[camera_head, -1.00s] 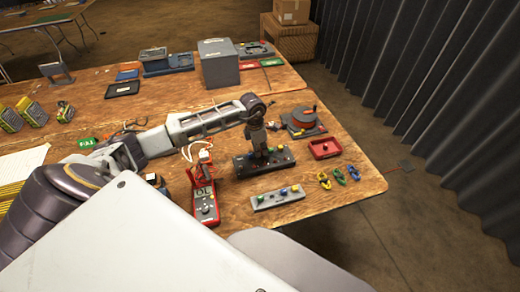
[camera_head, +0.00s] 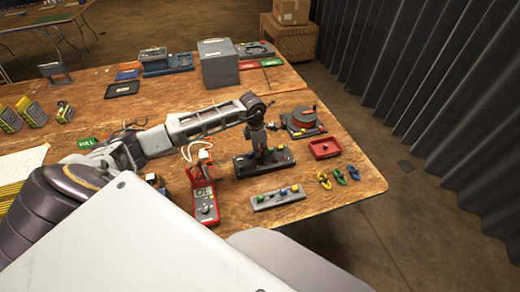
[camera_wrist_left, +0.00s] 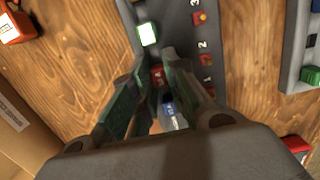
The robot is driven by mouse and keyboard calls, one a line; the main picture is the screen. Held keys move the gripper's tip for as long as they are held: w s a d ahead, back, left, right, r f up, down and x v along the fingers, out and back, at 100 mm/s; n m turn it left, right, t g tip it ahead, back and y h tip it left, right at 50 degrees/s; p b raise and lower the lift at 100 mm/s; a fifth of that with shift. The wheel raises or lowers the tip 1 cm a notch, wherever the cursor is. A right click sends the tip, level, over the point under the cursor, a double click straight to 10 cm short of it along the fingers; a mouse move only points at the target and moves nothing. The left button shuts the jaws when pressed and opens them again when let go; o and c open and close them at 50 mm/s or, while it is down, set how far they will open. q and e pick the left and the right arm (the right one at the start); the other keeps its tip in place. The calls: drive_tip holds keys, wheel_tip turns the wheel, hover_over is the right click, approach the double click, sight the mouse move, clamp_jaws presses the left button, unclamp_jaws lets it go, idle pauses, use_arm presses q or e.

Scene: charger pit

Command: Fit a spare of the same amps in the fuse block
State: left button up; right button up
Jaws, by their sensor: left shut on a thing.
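The dark fuse block (camera_head: 240,171) lies on the wooden table with coloured parts along its top. In the left wrist view the block (camera_wrist_left: 184,18) shows numbered positions and a lit pale-green piece (camera_wrist_left: 147,34). My left gripper (camera_head: 259,154) reaches down onto the block. In the left wrist view its fingers (camera_wrist_left: 155,66) close around a small red fuse (camera_wrist_left: 157,77) at the block; whether it is fully seated is hidden. A blue piece (camera_wrist_left: 168,108) shows nearer between the fingers. A grey strip (camera_head: 263,203) with several coloured fuses lies in front. My right gripper is not in view.
The right table edge is close; bare wood lies between.

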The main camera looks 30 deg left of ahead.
use_arm(q)
drive_tip(key=shift+f, duration=0.25)
idle(0.5)
drive_tip(key=o, duration=0.9)
drive_tip(key=shift+c, duration=0.2)
drive_tip(key=shift+o, duration=0.3)
drive_tip(key=shift+o, duration=1.3)
drive_tip(key=shift+r, duration=0.1)
